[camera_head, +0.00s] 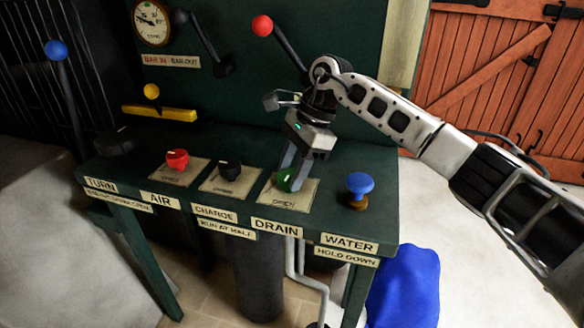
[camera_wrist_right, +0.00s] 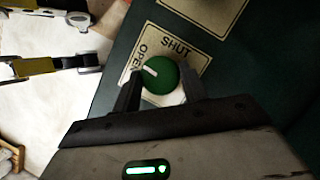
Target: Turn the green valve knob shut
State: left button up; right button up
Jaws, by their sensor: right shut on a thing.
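The green valve knob (camera_head: 286,183) sits on a pale plate (camera_head: 303,192) on the bench top, above the DRAIN label (camera_head: 277,228). My right gripper (camera_head: 291,176) comes down from above and is shut on the knob, with a finger on either side. In the right wrist view the green knob (camera_wrist_right: 160,76) shows between the two fingers (camera_wrist_right: 162,92). Its white pointer line is turned to the left, toward the word OPEN. The word SHUT is on the plate above the knob. My left gripper is not seen.
A red knob (camera_head: 177,160) and a black knob (camera_head: 230,168) stand left of the green one; a blue push knob (camera_head: 360,185) stands right. Levers with red (camera_head: 262,26), yellow (camera_head: 151,91) and blue (camera_head: 56,50) balls rise behind and left. A gauge (camera_head: 152,22) is on the panel.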

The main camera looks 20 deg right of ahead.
jog(key=m+t, duration=0.1)
jog(key=m, duration=0.3)
jog(key=shift+s+t, duration=0.1)
jog(key=shift+t, duration=0.2)
jog(key=m+t, duration=0.1)
jog(key=m, duration=0.2)
jog(key=shift+s+m+h, duration=0.1)
jog(key=shift+m+h, duration=0.3)
jog(key=m+t, duration=0.1)
jog(key=m, duration=0.1)
jog(key=m+t+h+b, duration=0.1)
jog(key=m, duration=0.2)
jog(key=shift+s+a, duration=0.1)
jog(key=shift+a, duration=0.05)
jog(key=m+h, duration=0.1)
jog(key=m, duration=0.2)
jog(key=shift+h+b, duration=0.3)
jog(key=shift+b, duration=0.1)
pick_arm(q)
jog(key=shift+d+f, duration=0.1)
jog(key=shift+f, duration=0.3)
pick_arm(e)
jog(key=shift+m, duration=0.7)
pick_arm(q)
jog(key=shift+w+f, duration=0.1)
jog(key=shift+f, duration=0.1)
